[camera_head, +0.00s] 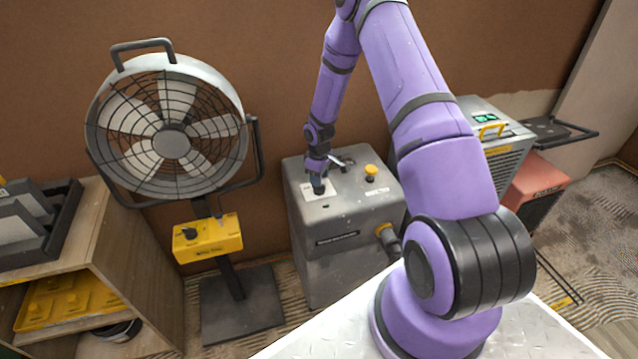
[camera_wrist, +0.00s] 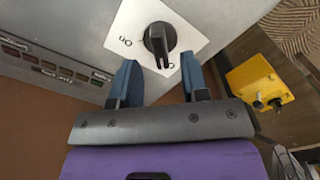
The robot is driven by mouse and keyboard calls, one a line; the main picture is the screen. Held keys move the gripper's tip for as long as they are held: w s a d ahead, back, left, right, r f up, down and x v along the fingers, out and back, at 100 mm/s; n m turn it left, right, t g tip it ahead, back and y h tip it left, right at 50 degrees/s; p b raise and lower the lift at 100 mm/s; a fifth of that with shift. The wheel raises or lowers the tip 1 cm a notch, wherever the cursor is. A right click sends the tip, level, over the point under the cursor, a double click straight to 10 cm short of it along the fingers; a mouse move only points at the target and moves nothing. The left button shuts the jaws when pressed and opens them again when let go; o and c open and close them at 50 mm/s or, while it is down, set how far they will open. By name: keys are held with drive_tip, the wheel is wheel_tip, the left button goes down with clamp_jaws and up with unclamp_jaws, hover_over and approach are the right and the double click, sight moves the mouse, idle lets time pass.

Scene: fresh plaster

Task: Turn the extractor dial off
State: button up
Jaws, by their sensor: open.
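The grey extractor box (camera_head: 345,235) stands against the brown wall. On its top is a white label plate (camera_head: 318,189) under my gripper (camera_head: 318,184). The wrist view shows the black dial (camera_wrist: 159,40) on this plate (camera_wrist: 188,32). "On" is printed to the dial's left, and another label below the dial is mostly covered by it. The dial's bar runs nearly up and down in that view, tilted slightly. My gripper (camera_wrist: 158,74) is open, its blue fingers apart below the dial on either side. Whether they touch it cannot be told.
A yellow mushroom button (camera_head: 371,171) sits on the box top, right of the plate. A fan (camera_head: 172,141) with a yellow control box (camera_head: 208,239) stands left. A grey unit (camera_head: 490,125) and red case (camera_head: 538,175) stand right.

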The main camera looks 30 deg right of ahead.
wheel_tip(320, 180, up, 7)
drive_tip(key=shift+r, duration=0.2)
idle(0.6)
drive_tip(key=s+a+r+m+t+h, duration=0.1)
drive_tip(key=s+a+r, duration=0.2)
drive_tip(key=r, duration=0.7)
drive_tip(key=s+a+r+m, duration=0.1)
drive_tip(key=s+a+r, duration=0.15)
drive_tip(key=r, duration=0.75)
drive_tip(key=s+a+r+m+t+h, duration=0.15)
drive_tip(key=s+r, duration=0.25)
drive_tip(key=r, duration=0.7)
drive_tip(key=s+a+r+t, duration=0.1)
drive_tip(key=s+r, duration=0.3)
drive_tip(key=s, duration=0.4)
drive_tip(key=s+a+r+m+y, duration=0.1)
drive_tip(key=s+a+r, duration=0.3)
drive_tip(key=s, duration=0.4)
drive_tip(key=s+a+r+m+t+y, duration=0.1)
drive_tip(key=s+a+r, duration=0.2)
drive_tip(key=s, duration=0.6)
drive_tip(key=shift+a+r+t, duration=0.15)
drive_tip(key=shift+r+t, duration=0.2)
drive_tip(key=shift+r, duration=0.15)
drive_tip(key=shift+m+y, duration=0.25)
